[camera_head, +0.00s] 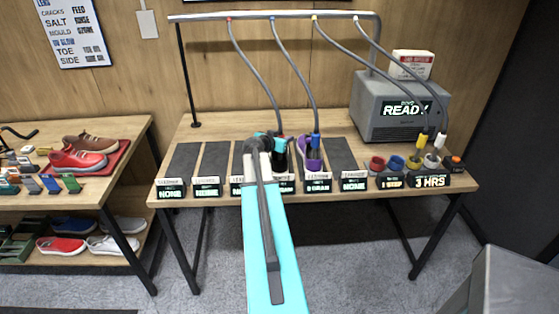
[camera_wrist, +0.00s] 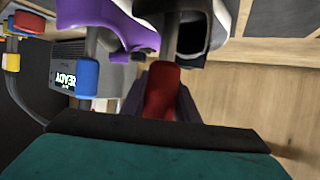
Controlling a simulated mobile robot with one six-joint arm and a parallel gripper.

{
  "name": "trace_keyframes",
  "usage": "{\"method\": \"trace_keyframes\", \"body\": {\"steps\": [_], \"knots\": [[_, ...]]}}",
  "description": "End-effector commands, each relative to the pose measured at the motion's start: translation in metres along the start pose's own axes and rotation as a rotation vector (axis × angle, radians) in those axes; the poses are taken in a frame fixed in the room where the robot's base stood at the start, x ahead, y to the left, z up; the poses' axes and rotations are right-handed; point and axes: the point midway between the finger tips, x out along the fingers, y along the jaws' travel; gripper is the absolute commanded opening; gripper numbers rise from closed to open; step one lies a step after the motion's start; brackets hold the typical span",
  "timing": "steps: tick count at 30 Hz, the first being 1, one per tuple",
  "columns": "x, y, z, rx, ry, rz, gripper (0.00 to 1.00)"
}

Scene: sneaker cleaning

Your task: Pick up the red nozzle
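The red nozzle (camera_wrist: 162,92) is in the middle of the wrist view, on a grey tube that reaches up to a dark sneaker (camera_wrist: 208,28). My gripper (camera_wrist: 160,102) has its two dark fingers on either side of the nozzle. I see no gap between fingers and nozzle, so it looks shut on it. In the head view a small bit of the red nozzle (camera_head: 281,135) shows beside my gripper (camera_head: 272,142), at the middle slots of the table. My arm hides most of the sneaker there.
A purple sneaker (camera_head: 312,157) with the blue nozzle (camera_head: 316,139) stands close on the right. Yellow (camera_head: 422,141) and white (camera_head: 440,140) nozzles are at the table's right, near the grey READY machine (camera_head: 400,108). Hoses hang from an overhead rail (camera_head: 270,15). Empty slots lie left.

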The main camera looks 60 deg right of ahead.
Motion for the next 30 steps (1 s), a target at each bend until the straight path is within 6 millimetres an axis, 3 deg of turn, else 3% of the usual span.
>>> {"method": "trace_keyframes", "body": {"steps": [1, 3, 17, 30], "knots": [[0.000, 0.000, 0.000, 0.000, 0.000, 0.000, 0.09], [0.000, 0.000, 0.000, 0.000, 0.000, 0.001, 0.00], [-0.001, 0.001, -0.003, 0.000, 0.001, 0.001, 0.00], [-0.014, 0.001, -0.037, 0.003, 0.003, 0.001, 0.00]]}}
